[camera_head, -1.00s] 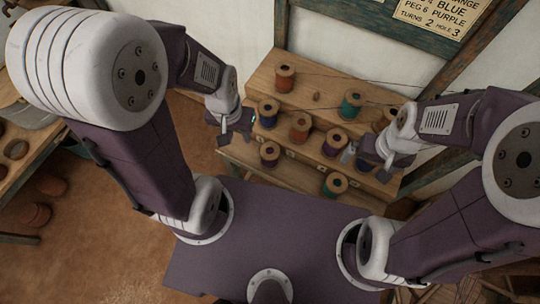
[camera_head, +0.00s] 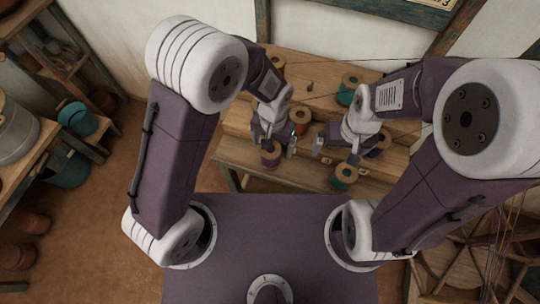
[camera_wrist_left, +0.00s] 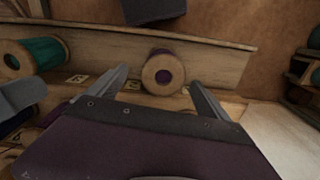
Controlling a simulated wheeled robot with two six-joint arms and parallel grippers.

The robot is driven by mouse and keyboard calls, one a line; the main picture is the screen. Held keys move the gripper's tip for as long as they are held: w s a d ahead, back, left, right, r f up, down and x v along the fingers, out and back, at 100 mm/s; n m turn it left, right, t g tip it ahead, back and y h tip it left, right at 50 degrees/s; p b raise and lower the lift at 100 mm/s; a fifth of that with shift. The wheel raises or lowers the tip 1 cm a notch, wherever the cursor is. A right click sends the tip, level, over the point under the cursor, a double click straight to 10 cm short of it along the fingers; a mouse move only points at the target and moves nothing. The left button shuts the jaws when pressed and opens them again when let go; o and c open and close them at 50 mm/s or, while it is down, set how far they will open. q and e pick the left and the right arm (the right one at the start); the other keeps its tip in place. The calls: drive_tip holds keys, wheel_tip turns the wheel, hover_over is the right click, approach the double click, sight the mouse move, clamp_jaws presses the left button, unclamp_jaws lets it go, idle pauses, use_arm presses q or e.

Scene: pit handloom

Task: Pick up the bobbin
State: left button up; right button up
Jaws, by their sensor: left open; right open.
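Several wooden bobbins of coloured thread stand on a stepped wooden rack (camera_head: 240,122). A purple bobbin (camera_head: 269,158) stands at the front left of it. My left gripper (camera_head: 275,142) is open and over this bobbin in the head view, partly covering it. In the left wrist view the purple bobbin (camera_wrist_left: 163,76) shows between the two spread fingers, ahead of the palm; I cannot tell whether they touch it. My right gripper (camera_head: 330,148) is open and empty above the rack, near a teal bobbin (camera_head: 344,174).
An orange bobbin (camera_head: 300,130) and another teal bobbin (camera_head: 348,92) stand close behind the grippers. A teal bobbin also shows at the left of the left wrist view (camera_wrist_left: 38,55). Threads run across the rack. Pots and shelves stand at the far left.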

use_arm(q)
drive_tip(key=f, duration=0.6)
drive_tip(key=shift+a, duration=0.2)
drive_tip(key=shift+w+a+f, duration=0.1)
drive_tip(key=shift+a+f, duration=0.05)
drive_tip(key=shift+f, duration=0.25)
drive_tip(key=c, duration=1.5)
drive_tip(key=shift+r, duration=0.1)
drive_tip(key=shift+c, duration=0.2)
